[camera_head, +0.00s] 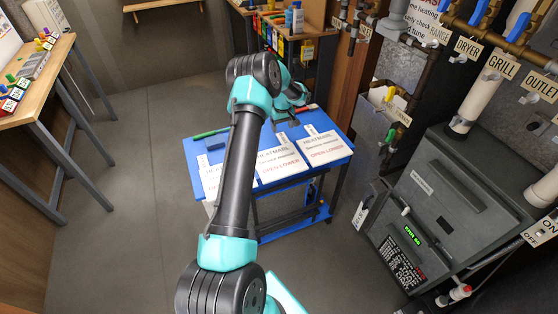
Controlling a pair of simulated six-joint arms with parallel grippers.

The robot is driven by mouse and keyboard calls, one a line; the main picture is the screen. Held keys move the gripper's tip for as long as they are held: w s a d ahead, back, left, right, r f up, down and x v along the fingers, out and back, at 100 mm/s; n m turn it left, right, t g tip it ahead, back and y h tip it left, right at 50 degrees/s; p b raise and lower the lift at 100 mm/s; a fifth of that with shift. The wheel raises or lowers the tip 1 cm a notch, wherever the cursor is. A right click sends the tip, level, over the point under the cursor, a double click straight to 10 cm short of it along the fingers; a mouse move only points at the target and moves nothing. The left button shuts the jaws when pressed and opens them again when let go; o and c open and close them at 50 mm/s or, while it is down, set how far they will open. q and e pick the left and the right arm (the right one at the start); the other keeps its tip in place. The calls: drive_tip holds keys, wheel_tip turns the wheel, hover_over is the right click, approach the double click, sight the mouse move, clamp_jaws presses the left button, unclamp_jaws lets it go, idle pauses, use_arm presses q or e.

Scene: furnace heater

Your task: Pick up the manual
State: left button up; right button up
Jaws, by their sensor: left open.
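White manuals with red lettering lie on a blue table (342,150): a left one (217,180), a middle one (283,163) and a right one (322,148). My left arm crosses in front and hides part of the left and middle manuals. My left gripper (287,121) is small and partly covered by its own wrist. It is open near the far edge of the table, beyond the manuals. I cannot tell whether it touches anything. My right gripper is out of view.
A green pen-like item (210,133) and a small blue block (214,143) lie at the table's left. A grey furnace (455,200) with pipes and valves stands on the right. A wooden bench (38,75) is on the left. The grey floor (130,200) between is clear.

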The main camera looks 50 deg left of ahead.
sight(282, 137)
use_arm(q)
drive_tip(key=shift+f, duration=2.55)
drive_tip(key=shift+c, duration=0.3)
drive_tip(key=c, duration=1)
